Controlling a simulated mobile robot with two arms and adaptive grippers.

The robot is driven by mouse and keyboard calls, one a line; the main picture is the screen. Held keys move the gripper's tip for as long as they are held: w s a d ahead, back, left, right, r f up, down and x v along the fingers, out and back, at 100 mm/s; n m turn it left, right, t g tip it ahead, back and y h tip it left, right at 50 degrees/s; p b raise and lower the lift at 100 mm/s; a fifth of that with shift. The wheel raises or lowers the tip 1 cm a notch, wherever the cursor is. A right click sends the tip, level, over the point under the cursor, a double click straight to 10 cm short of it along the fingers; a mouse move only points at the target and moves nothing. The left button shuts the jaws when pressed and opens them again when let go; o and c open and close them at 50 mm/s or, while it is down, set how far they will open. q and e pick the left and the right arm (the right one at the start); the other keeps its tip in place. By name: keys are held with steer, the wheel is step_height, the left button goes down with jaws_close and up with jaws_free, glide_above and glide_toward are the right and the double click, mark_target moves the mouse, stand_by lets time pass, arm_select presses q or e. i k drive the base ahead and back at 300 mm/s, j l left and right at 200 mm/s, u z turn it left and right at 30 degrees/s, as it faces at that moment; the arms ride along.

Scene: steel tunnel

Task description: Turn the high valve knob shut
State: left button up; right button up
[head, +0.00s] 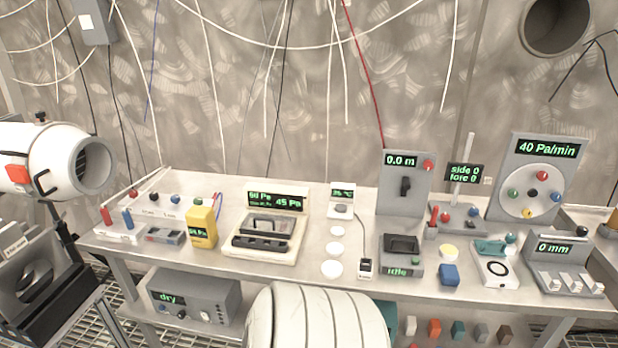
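No knob is legibly marked as the high valve, so I cannot tell which one it is. The grey panel at the right reads 40 Pa/min (547,149). A tray at the left of the bench holds small red, black, blue and green knobs (155,197). A black knob or lever (405,187) sits on the grey panel reading 0.0 m. Neither of my grippers shows in the head view.
The steel bench (290,262) is crowded with instruments, including a cream gauge case (262,252) and a yellow meter (202,227). A white ribbed rounded form (318,318) rises at the bottom middle. Cables hang on the wall.

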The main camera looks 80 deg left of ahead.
mark_target(134, 193)
steer(key=u, duration=3.7)
steer(key=i+j+z, duration=0.55)
steer(key=i+j, duration=0.05)
steer(key=i, duration=0.05)
